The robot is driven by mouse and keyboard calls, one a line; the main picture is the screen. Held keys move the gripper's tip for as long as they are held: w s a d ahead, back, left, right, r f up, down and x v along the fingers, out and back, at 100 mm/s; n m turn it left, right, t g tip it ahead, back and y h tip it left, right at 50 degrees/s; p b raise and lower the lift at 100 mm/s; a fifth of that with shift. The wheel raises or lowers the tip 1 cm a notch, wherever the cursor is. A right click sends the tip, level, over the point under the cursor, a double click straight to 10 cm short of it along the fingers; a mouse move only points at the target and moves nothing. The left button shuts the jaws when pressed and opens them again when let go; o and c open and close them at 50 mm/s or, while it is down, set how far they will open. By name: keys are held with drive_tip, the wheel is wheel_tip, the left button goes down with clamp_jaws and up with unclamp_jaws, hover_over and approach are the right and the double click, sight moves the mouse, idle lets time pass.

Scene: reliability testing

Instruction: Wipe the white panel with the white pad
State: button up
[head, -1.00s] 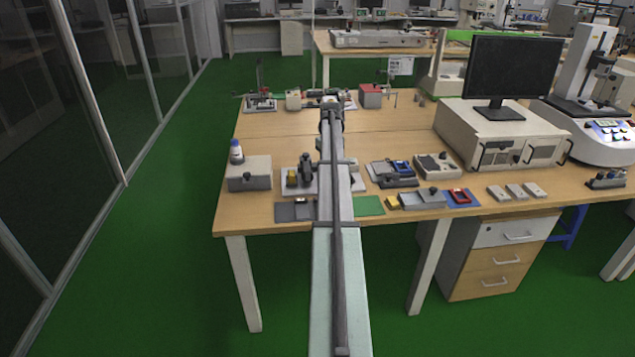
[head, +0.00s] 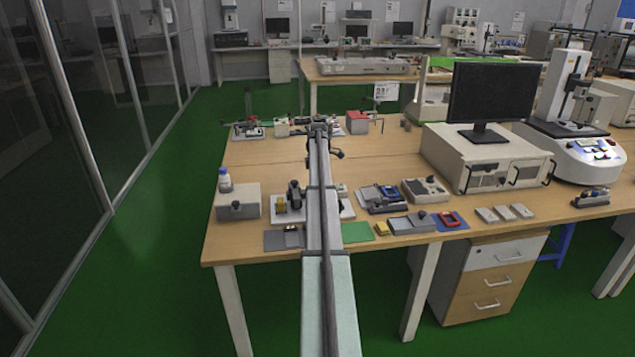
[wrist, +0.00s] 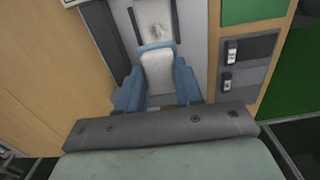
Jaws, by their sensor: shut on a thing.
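My gripper (wrist: 158,88) shows at the centre of the wrist view, its two blue fingers shut on the white pad (wrist: 158,74). The pad sits between the fingers, with a blue band across its far end. The white panel (wrist: 171,38) lies beyond the pad, with a grey-brown smudge on it and dark strips along its sides. The near part of the panel is hidden behind the pad and fingers. I cannot tell whether the pad touches the panel. In the head view my arm covers this area, and I cannot make out the gripper there.
In the wrist view, a dark grey mat (wrist: 248,62) with small parts lies right of the panel, by a green mat (wrist: 250,10). A monitor (head: 494,95) stands at right.

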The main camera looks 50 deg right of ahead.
drive_tip(key=shift+f, duration=3.45)
drive_tip(key=shift+s+d+f, duration=0.35)
drive_tip(key=shift+f, duration=0.2)
drive_tip(key=shift+c, duration=0.3)
drive_tip(key=shift+s+d+f, duration=0.1)
drive_tip(key=shift+s+d, duration=0.95)
drive_tip(key=shift+w+a, duration=1.4)
drive_tip(key=shift+a, duration=0.05)
drive_tip(key=shift+r, duration=4.15)
